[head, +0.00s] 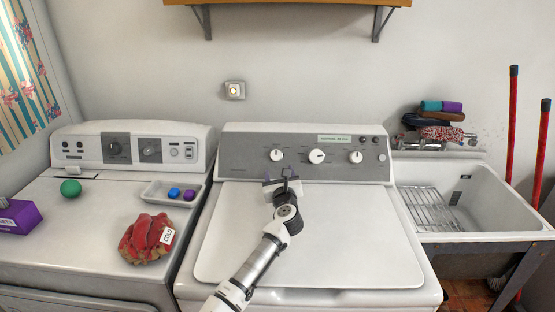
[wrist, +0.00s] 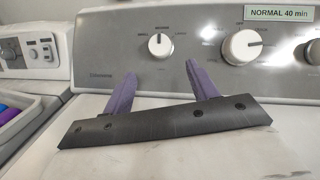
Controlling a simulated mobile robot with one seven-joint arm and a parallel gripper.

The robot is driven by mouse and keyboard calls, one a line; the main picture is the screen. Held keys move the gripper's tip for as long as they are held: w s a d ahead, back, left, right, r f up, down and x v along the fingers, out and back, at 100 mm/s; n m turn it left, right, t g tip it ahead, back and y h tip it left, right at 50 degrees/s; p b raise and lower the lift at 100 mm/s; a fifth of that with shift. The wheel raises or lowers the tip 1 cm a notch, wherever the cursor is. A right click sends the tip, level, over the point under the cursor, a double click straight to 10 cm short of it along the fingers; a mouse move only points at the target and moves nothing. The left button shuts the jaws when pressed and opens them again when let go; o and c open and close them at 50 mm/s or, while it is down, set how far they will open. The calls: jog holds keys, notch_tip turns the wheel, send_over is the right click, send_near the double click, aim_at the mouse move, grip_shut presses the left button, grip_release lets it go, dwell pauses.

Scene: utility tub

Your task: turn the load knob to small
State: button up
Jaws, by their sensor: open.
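The washer's control panel (head: 305,153) carries three white knobs: a left knob (head: 276,155), a middle knob (head: 316,156) and a right knob (head: 355,157). My gripper (head: 284,174) is open and empty, in front of the panel and just below the left knob. In the wrist view, my two purple fingers (wrist: 163,95) stand apart. The left knob (wrist: 160,46) shows between and beyond them, apart from both. The middle knob (wrist: 242,47) is beyond the right finger, and part of the right knob (wrist: 314,52) shows at the edge.
The washer lid (head: 340,240) is shut and bare. On the left machine are a red glove (head: 146,238), a green ball (head: 70,187), a purple box (head: 18,217) and a white tray (head: 160,197) with small blocks. A sink (head: 480,190) stands at right, and a shelf (head: 290,3) hangs above.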

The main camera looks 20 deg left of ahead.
aim_at(277, 159)
jog(key=b+x, duration=0.1)
jog(key=x, duration=0.6)
jog(key=shift+w+f+b, duration=0.15)
jog(key=shift+w+b, duration=0.15)
jog(key=shift+w+a, duration=0.3)
jog(key=shift+w, duration=0.2)
jog(key=c, duration=1)
